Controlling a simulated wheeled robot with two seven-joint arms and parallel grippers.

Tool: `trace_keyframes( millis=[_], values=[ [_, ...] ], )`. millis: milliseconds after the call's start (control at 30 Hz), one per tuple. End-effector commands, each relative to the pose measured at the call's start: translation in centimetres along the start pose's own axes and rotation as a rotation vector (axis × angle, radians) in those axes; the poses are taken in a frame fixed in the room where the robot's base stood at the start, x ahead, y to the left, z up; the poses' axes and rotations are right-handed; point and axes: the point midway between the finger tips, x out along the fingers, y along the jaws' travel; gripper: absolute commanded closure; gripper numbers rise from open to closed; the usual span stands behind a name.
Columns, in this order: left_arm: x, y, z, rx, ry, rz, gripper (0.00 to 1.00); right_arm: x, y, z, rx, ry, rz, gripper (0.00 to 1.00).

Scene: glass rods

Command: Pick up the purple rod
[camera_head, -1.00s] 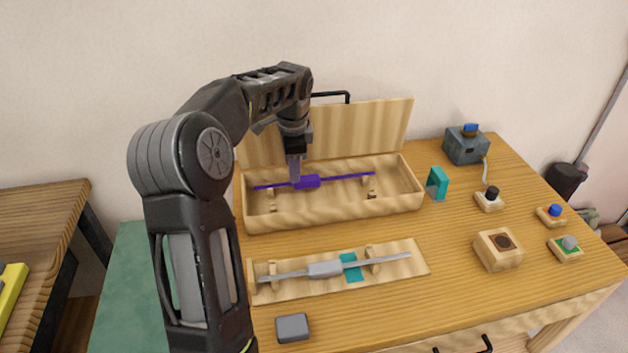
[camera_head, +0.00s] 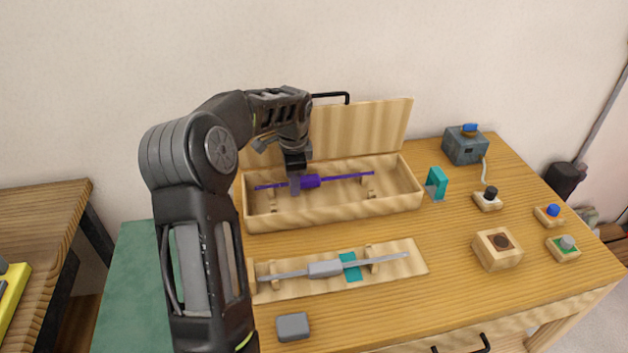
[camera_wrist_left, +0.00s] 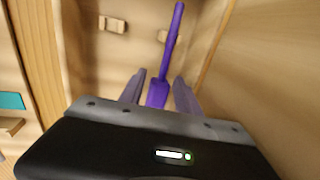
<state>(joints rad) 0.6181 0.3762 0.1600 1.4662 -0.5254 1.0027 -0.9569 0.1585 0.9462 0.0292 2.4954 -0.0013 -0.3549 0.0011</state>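The purple rod (camera_head: 345,177), thin with a thicker middle block, lies lengthwise in an open wooden box (camera_head: 330,214) in the head view. My left gripper (camera_head: 295,187) points down into the box at the left side of the rod's block. In the left wrist view the purple rod (camera_wrist_left: 173,36) runs away from the gripper. The two fingers of my left gripper (camera_wrist_left: 159,90) stand on either side of the block, with small gaps showing, so it looks open. The fingertips' exact depth is hard to judge. My right gripper is not in view.
A grey rod (camera_head: 325,268) lies on a wooden stand (camera_head: 408,264) in front of the box. The box lid (camera_head: 370,130) stands raised behind. A teal bracket (camera_head: 437,181), several button blocks and a grey block (camera_head: 292,327) are on the table.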

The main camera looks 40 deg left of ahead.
Motion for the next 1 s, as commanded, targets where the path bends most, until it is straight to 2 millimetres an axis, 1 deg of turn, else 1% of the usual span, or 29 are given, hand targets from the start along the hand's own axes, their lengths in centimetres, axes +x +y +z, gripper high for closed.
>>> trace_keyframes(
  millis=[333, 800, 1000],
  values=[
    [-0.05, -0.02, 0.01, 0.000, 0.000, 0.000, 0.62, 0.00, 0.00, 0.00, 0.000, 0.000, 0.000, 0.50],
    [-0.03, 0.01, 0.01, 0.000, 0.000, 0.001, 1.00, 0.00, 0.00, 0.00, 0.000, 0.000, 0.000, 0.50],
    [-0.02, 0.02, 0.01, 0.000, 0.000, 0.001, 1.00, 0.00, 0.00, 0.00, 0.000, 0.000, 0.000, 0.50]
  ],
)
